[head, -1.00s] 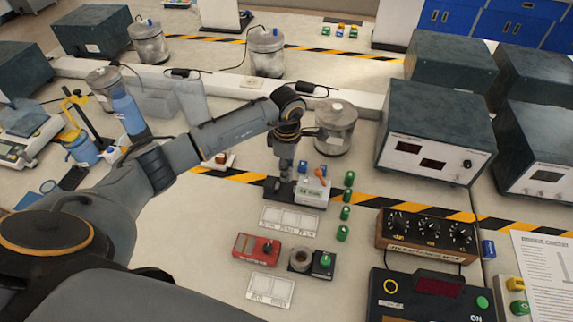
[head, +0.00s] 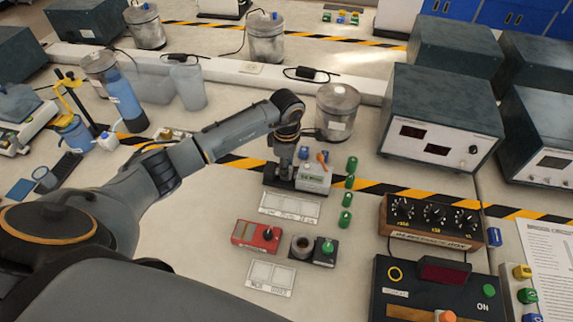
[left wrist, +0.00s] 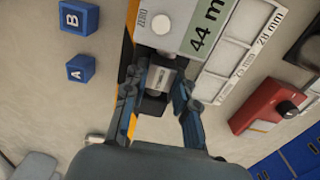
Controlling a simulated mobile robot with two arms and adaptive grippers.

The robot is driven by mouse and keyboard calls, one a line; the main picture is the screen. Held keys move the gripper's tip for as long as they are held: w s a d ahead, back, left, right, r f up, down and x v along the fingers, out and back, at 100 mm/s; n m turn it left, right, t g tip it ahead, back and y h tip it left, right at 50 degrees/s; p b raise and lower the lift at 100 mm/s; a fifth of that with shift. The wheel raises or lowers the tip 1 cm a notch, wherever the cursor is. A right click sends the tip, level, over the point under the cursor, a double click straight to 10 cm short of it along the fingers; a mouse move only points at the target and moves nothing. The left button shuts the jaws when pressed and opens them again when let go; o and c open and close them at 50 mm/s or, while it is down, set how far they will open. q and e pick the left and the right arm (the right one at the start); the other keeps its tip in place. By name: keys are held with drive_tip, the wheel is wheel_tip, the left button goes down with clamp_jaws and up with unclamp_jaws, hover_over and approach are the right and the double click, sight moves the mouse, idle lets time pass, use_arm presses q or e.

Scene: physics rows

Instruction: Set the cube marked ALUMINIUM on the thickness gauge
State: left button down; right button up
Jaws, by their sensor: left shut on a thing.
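The thickness gauge (head: 313,180) is a pale box with a green display and a dark base, left of a row of green knobs. In the left wrist view its body (left wrist: 175,28) shows a ZERO button and a reading of 44 mm. My left gripper (head: 284,172) points down at the gauge's left side, over the dark base. In the left wrist view the left gripper (left wrist: 161,88) is shut on a silvery cube (left wrist: 161,77), beside the gauge body. I cannot read the cube's marking or tell whether it touches the base. My right gripper is out of view.
Blue cubes A (left wrist: 80,68) and B (left wrist: 79,16) stand behind the gauge. A white tray (head: 290,207), a red box (head: 256,236) and a second tray (head: 271,277) lie in front. A lidded metal can (head: 337,110) stands behind; a knobbed box (head: 430,222) is at right.

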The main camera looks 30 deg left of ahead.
use_arm(q)
drive_tip(key=shift+f+b, duration=0.35)
drive_tip(key=shift+f, duration=0.05)
idle(0.7)
drive_tip(key=c, duration=1)
unclamp_jaws()
drive_tip(key=shift+o, duration=0.5)
drive_tip(key=shift+o, duration=1.2)
drive_tip(key=shift+r, duration=0.1)
drive_tip(key=shift+r+p, duration=2.5)
drive_tip(key=shift+r, duration=1.5)
drive_tip(key=shift+s+f, duration=0.1)
drive_tip(key=shift+f, duration=0.05)
